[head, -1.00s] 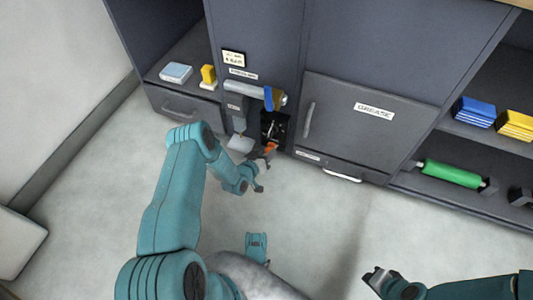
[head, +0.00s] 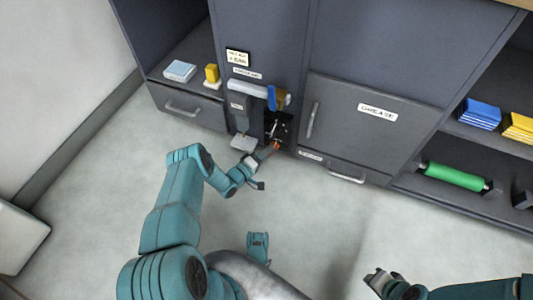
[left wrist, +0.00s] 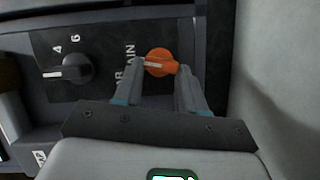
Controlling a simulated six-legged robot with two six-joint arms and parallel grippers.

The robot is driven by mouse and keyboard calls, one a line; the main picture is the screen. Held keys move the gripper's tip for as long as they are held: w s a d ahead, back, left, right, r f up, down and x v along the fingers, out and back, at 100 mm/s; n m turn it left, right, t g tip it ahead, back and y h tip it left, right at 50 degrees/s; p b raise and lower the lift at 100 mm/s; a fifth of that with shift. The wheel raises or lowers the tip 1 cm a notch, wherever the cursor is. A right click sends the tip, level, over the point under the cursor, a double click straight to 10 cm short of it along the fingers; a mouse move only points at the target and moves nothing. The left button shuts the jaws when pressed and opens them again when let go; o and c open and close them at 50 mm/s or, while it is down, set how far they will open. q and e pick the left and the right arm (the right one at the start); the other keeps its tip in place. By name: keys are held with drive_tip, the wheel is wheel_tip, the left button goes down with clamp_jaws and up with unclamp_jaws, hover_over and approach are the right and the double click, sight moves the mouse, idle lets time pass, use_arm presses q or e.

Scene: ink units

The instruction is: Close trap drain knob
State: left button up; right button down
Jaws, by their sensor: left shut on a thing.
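The orange trap drain knob (left wrist: 160,62) sits on a dark panel beside lettering that ends in "AIN", with a pale pointer line toward the left. My left gripper (left wrist: 157,78) is shut on it, one finger on each side. In the head view the orange knob (head: 277,146) shows as a small patch low in the dark recess of the cabinet, with my left gripper (head: 268,152) reaching it from the lower left. My right gripper (head: 378,280) is low over the floor, away from the cabinet; its jaw gap is not clear.
A black dial (left wrist: 70,70) with 4 and 6 is left of the knob. A grey tray (head: 243,144) juts out beside the recess. The grease door (head: 375,130) is right of it. Shelves hold a green roller (head: 453,176) and blue blocks (head: 480,113). The floor in front is clear.

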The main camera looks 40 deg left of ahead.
use_arm(q)
drive_tip(key=shift+f+n+t, duration=0.2)
drive_tip(key=shift+n+t, duration=0.3)
drive_tip(key=shift+n, duration=0.6)
drive_tip(key=o, duration=1.1)
drive_tip(key=shift+c, duration=0.2)
drive_tip(key=s+a+p, duration=0.2)
drive_tip(key=s+p, duration=0.2)
drive_tip(key=s, duration=1.2)
drive_tip(key=shift+a, duration=0.25)
use_arm(e)
drive_tip(key=shift+g, duration=0.6)
drive_tip(key=s+r, duration=0.3)
drive_tip(key=r, duration=0.1)
drive_tip(key=shift+a+r, duration=0.1)
drive_tip(key=shift+a, duration=0.2)
